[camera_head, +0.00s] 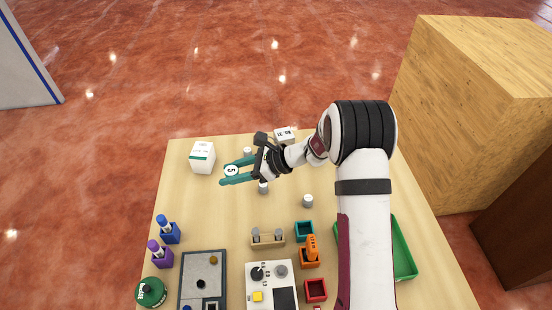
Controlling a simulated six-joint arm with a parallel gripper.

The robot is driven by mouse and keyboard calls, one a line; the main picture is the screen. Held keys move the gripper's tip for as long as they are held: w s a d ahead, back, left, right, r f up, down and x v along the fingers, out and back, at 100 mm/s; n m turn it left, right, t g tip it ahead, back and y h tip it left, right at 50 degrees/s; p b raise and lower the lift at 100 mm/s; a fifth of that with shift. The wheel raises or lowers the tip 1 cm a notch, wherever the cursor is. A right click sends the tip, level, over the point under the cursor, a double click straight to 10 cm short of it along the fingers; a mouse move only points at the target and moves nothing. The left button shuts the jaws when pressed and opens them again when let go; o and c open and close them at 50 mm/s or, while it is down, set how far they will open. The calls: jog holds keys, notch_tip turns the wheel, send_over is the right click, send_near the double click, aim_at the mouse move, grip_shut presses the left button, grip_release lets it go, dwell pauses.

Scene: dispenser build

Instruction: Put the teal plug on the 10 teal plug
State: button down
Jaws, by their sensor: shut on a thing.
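My gripper (229,171) has two long teal fingers and reaches left over the back half of the table. It is shut on a small round plug (231,170) with a white top and a dark mark like a 5. No teal shows clearly on the plug; its sides are hidden by the fingers. Three small grey-white cylinders stand near it: one behind the fingers (247,151), one just right and in front (263,187), one farther right (308,200). I cannot tell which, if any, is the 10 teal plug. The held plug appears apart from them.
A white box with a teal band (203,158) stands back left, and a white labelled block (285,135) at the back. Blue (170,233) and purple (162,256) holders, a grey panel (204,266), a wooden rack (268,239) and a green tray (404,250) occupy the front.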

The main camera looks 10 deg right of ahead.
jog(key=w+d+r+m+t+h, duration=0.1)
jog(key=w+d+m+t+h, duration=0.2)
jog(key=d, duration=0.8)
jog(key=w+d+r+m+t+h, duration=0.1)
jog(key=d+r+m+t+h, duration=0.3)
jog(key=d, duration=0.8)
jog(key=w+d+f+m+t+h, duration=0.1)
jog(key=w+d+m+t+h, duration=0.1)
jog(key=d+m, duration=0.65)
jog(key=w+a+f+n, duration=0.1)
jog(key=w+f, duration=0.1)
jog(key=w+a+f, duration=0.2)
jog(key=w+a+f+n, duration=0.1)
jog(key=w+a+f, duration=0.1)
jog(key=w, duration=0.1)
jog(key=shift+a+f+n, duration=0.1)
jog(key=shift+f+n, duration=0.1)
jog(key=shift+n, duration=0.15)
jog(key=shift+w+a+f, duration=0.15)
jog(key=shift+f, duration=0.95)
jog(key=shift+w+a+f, duration=0.1)
jog(key=shift+a+f, duration=0.05)
jog(key=shift+f, duration=0.95)
jog(key=shift+c, duration=2)
grip_release()
jog(key=shift+f, duration=0.15)
